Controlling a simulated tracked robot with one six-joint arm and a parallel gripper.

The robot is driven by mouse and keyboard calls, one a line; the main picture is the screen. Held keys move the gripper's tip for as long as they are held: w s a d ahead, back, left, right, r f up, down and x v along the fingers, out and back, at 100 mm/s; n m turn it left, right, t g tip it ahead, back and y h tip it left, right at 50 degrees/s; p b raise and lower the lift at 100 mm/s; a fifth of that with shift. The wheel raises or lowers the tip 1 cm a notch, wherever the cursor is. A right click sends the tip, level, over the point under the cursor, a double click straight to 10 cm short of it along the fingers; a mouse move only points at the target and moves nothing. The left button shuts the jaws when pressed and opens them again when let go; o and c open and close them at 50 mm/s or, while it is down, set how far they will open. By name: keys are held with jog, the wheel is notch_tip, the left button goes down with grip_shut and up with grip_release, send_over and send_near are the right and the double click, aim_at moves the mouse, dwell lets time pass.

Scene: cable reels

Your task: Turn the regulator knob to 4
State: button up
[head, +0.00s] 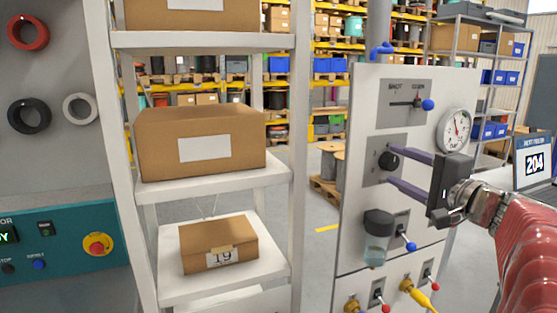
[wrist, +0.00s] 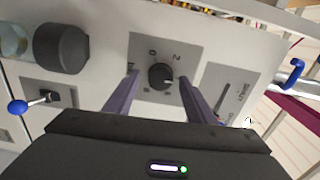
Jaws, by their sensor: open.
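The regulator knob (head: 388,161) is a round black knob on a grey plate on the white panel (head: 365,105). In the wrist view the knob (wrist: 161,77) is near the top middle, with a 0 and a 2 legible on its plate; other marks are too small to read. A short light pointer line seems to face right there, but its exact setting is unclear. My gripper (head: 386,167) is open with its purple fingers reaching toward the panel. In the wrist view my gripper (wrist: 158,80) has one finger on each side of the knob, with gaps visible.
Above the knob is a slider with a blue-tipped lever (head: 427,105), and a round gauge (head: 456,130) is at right. Below are a dark-topped filter bowl (head: 377,223) and several toggle levers. A white shelf with boxes (head: 200,140) stands left.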

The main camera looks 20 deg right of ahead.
jog(key=shift+w, duration=0.4)
jog(key=c, duration=1)
